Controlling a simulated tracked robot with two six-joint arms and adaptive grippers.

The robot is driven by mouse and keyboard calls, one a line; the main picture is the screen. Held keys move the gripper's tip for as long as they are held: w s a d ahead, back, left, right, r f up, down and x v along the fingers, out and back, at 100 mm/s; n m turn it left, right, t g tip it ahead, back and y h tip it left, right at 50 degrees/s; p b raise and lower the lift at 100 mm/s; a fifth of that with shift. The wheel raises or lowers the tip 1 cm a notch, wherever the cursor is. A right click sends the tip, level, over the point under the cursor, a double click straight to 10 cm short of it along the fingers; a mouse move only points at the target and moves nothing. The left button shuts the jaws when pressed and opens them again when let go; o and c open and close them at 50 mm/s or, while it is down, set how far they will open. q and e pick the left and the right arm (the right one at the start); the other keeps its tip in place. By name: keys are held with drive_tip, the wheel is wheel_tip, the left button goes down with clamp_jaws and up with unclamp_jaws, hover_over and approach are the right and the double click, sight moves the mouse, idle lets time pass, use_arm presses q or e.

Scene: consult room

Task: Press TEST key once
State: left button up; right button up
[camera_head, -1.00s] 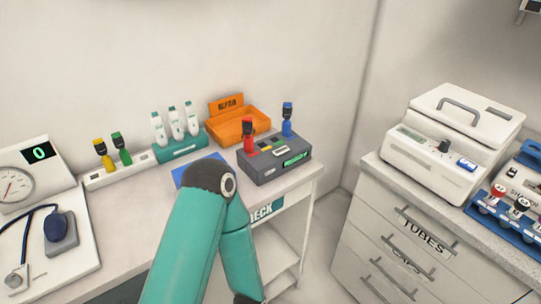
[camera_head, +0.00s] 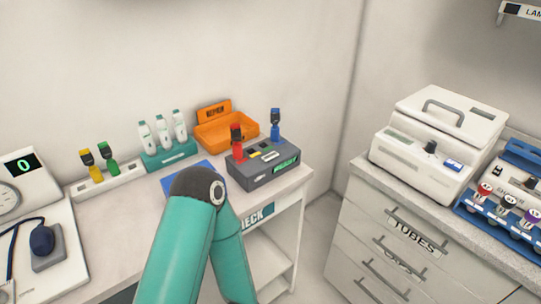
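A dark grey box device (camera_head: 262,173) stands at the right end of the white counter, with a lit green display (camera_head: 286,164) on its front. Small keys show on its top, one of them yellow (camera_head: 254,155). A red-topped plug (camera_head: 236,140) and a blue-topped plug (camera_head: 275,122) stand upright at it. The lettering is too small to read, so I cannot tell which key is TEST. A teal arm of mine rises in front of the counter, its elbow left of the device. Neither gripper is in view.
An orange bin (camera_head: 228,133) stands behind the device, and a teal holder (camera_head: 168,157) with white handhelds to its left. A blue mat (camera_head: 183,179) lies partly behind my arm. A white centrifuge-like machine (camera_head: 430,155) stands on the right cabinet. A floor gap separates counter and cabinet.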

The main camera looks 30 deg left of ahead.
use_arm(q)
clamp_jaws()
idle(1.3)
